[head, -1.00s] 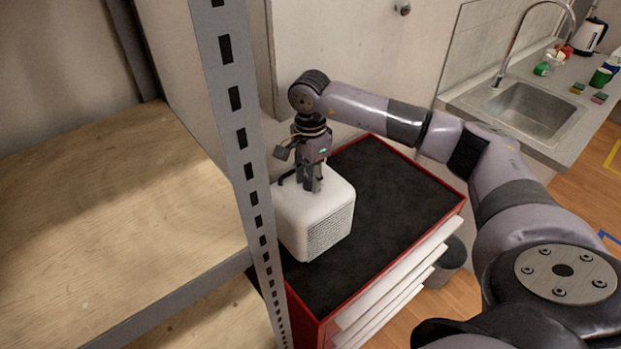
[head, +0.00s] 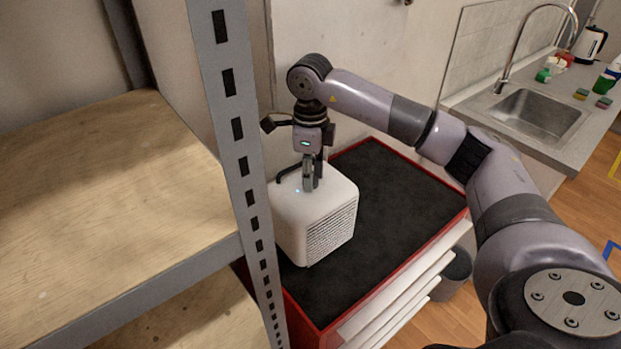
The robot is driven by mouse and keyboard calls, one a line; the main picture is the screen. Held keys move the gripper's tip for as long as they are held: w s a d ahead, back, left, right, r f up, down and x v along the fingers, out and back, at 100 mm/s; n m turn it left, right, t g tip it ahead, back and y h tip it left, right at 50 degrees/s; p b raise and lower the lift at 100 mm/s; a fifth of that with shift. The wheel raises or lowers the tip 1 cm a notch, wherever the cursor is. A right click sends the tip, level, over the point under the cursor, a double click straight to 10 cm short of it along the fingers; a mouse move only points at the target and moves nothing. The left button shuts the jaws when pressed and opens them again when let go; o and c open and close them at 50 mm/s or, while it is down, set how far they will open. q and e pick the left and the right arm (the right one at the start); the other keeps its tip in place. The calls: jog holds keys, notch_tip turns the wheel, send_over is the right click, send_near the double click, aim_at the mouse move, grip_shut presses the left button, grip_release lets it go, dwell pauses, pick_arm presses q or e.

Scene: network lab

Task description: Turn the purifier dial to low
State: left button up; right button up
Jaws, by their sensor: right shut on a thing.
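The purifier (head: 317,217) is a white box with rounded edges and a grille on its front right side. It stands on the black top of a red tool cabinet. My right gripper (head: 311,186) points down onto the purifier's top and is shut on the dial there. The fingers hide the dial, so its setting cannot be read. A small bluish light shows on the top beside the fingers. My left gripper is not in view.
A grey metal shelf post (head: 240,150) stands close to the purifier's left, with wooden shelves (head: 100,200) beyond it. The black cabinet top (head: 385,190) is clear right of the purifier. A sink (head: 540,112) and counter lie at the back right.

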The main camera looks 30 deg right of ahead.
jog(key=shift+r+m, duration=0.1)
jog(key=shift+m, duration=0.5)
jog(key=shift+w+b, duration=0.1)
jog(key=shift+b, duration=0.2)
jog(key=o, duration=0.9)
notch_tip(320, 180, up, 12)
dwell(0.6)
